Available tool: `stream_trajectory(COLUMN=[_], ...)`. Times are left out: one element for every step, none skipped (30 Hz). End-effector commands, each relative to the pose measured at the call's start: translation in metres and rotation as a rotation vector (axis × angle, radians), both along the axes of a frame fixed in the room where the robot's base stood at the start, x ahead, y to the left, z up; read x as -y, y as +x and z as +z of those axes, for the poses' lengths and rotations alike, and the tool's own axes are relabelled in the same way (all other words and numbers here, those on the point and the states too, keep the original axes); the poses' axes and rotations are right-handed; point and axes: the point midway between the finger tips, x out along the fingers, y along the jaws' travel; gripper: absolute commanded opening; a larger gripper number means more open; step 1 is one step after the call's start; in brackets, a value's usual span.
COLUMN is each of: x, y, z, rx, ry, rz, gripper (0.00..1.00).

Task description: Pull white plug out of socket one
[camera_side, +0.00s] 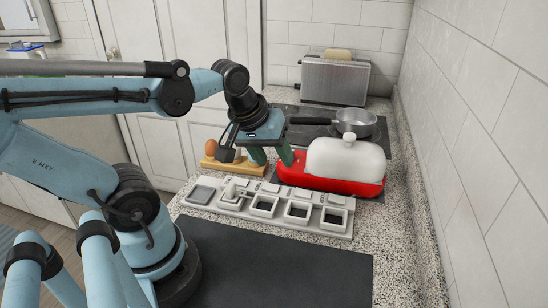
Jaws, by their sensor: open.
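A light grey socket strip (350,229) lies on the counter. It has a flat grey square at its left end and a row of square sockets, several with dark openings. A small white plug (232,190) stands in the socket just right of the grey square. I cannot read any socket number. My gripper (271,160) points down with its green fingers apart and empty. In the picture it is above and to the right of the plug, over the far side of the strip, and it is not touching the plug.
A red dish with a white lid (346,162) stands close behind the strip, right of my gripper. A wooden holder (236,168) with an egg stands behind left. A pan (355,123) and a toaster (334,80) are farther back. A bare dark mat (290,275) lies in front.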

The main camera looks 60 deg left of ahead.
Motion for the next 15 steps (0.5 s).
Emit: stream_trajectory(x=[-0.01, -0.015, -0.021, -0.025, -0.03, -0.036, -0.039, -0.043, -0.048, -0.051, -0.054, -0.058, -0.06, -0.062, -0.064], y=[-0.005, -0.008, -0.013, -0.017, -0.021, -0.026, -0.03, -0.034, -0.04, -0.043, -0.047, -0.052, -0.055, -0.058, -0.062], z=[0.001, 0.001, 0.002, 0.002, 0.003, 0.004, 0.005, 0.006, 0.007, 0.008, 0.009, 0.011, 0.012, 0.013, 0.014], rx=[-0.03, -0.048, -0.072, -0.089, -0.107, -0.128, -0.144, -0.158, -0.177, -0.191, -0.204, -0.218, -0.227, -0.236, -0.246], ry=[-0.049, -0.081, -0.12, -0.148, -0.174, -0.208, -0.233, -0.256, -0.284, -0.302, -0.318, -0.337, -0.35, -0.36, -0.372], rz=[0.138, 0.225, 0.342, 0.428, 0.517, 0.636, 0.725, 0.814, 0.931, 1.014, 1.094, 1.194, 1.262, 1.326, 1.399], gripper=[0.51, 0.51, 0.51, 0.51, 0.51, 0.51, 0.51, 0.51, 0.51, 0.51, 0.51, 0.51, 0.51, 0.51, 0.51])
